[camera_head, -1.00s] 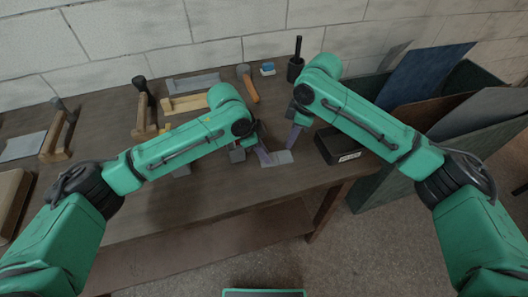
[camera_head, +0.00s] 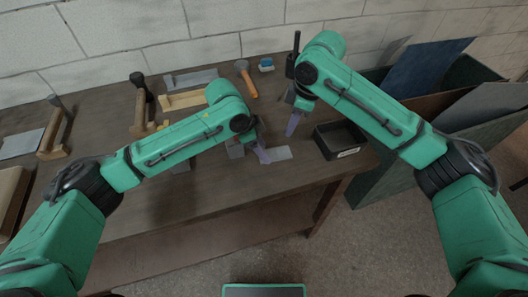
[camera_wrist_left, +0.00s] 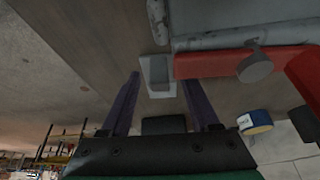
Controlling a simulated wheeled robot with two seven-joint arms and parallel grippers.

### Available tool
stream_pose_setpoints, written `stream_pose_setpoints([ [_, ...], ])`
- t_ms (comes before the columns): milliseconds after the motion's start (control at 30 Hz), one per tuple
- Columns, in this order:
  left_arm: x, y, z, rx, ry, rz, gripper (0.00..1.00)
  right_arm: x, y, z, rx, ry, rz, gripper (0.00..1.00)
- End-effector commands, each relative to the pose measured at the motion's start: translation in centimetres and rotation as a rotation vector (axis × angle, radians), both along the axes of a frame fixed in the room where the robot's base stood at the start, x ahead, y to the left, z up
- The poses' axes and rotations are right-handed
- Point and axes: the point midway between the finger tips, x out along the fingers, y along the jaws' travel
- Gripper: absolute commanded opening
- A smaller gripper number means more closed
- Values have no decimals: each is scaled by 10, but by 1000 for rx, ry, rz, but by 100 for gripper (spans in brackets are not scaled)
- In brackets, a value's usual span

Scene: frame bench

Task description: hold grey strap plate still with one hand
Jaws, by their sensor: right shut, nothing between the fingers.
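The grey strap plate (camera_head: 279,153) lies flat on the bench near its front edge, its left end partly hidden by my left gripper. My left gripper (camera_head: 262,155) is low at that left end; whether it touches the plate is unclear. In the left wrist view its two purple fingers (camera_wrist_left: 163,95) stand apart, with a small pale grey piece (camera_wrist_left: 157,73) showing between and beyond them; I cannot tell if this is the plate. My right gripper (camera_head: 291,125) is shut and empty, behind and right of the plate, apart from it.
A black open tray (camera_head: 341,153) stands right of the plate. A hammer (camera_head: 247,80), a blue-and-white block (camera_head: 267,66) and wooden-handled tools lie toward the back and left. In the left wrist view a red part (camera_wrist_left: 205,66) with a grey knob is close by.

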Motion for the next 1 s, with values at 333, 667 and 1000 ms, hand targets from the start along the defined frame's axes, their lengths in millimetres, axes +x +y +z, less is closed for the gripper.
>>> stream_pose_setpoints([
  [333,-1,9,21,0,-3,2,62,0,0,0,0,0,0,0],
  [667,-8,40,98,-1,-2,1,62,0,0,0,0,0,0,0],
  [1000,-10,45,111,1,1,0,62,0,0,0,0,0,0,0],
])
